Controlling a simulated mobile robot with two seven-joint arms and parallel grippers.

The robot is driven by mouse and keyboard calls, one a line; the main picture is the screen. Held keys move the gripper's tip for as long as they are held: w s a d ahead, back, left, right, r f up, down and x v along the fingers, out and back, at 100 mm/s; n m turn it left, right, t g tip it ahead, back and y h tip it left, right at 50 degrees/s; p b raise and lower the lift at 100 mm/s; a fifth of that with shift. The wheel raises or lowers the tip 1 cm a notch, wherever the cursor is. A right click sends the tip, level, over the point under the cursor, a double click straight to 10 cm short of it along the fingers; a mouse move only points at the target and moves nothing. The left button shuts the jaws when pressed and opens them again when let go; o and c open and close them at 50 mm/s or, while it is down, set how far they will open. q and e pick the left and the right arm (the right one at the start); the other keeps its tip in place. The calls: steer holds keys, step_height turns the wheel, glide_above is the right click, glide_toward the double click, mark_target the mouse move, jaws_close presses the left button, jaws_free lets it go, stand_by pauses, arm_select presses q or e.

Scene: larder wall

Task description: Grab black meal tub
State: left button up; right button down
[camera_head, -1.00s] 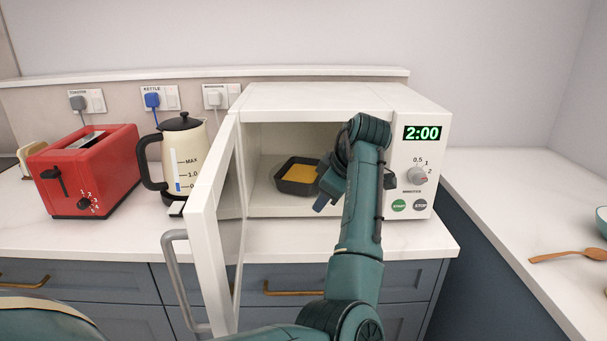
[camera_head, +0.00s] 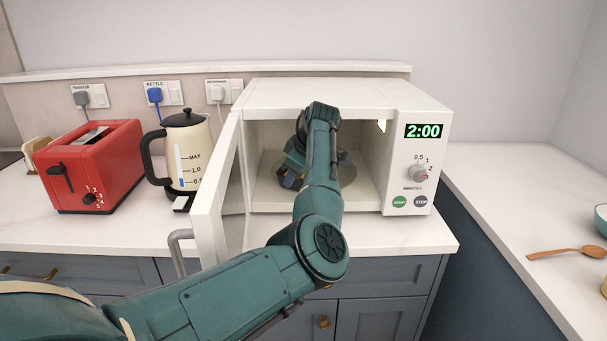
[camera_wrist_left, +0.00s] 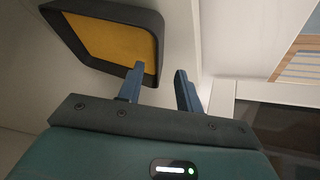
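The black meal tub (camera_wrist_left: 157,45) with a flat yellow-orange filling shows at the upper left of the left wrist view. In the head view it is hidden, or nearly so, behind my left arm. My left gripper (camera_head: 290,177) is inside the open microwave (camera_head: 262,98). In the left wrist view its two blue fingers (camera_wrist_left: 160,70) are apart, at the tub's near corner. One finger overlaps the rim in the picture and the other is beyond the wall, with a gap. I cannot tell whether either touches. My right gripper is not in view.
The microwave door (camera_head: 208,215) stands open on the left, close beside my arm. A cream kettle (camera_head: 187,150) and a red toaster (camera_head: 92,168) stand left of it. A wooden spoon (camera_head: 565,252) and a bowl (camera_head: 601,220) are on the right counter.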

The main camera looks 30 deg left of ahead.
arm_select(q)
steer(key=x, duration=0.3)
steer(key=shift+w+a+f, duration=0.1)
steer(key=shift+a+f, duration=0.05)
steer(key=shift+f, duration=0.05)
jaws_close()
steer(key=shift+r, duration=0.1)
stand_by(0.3)
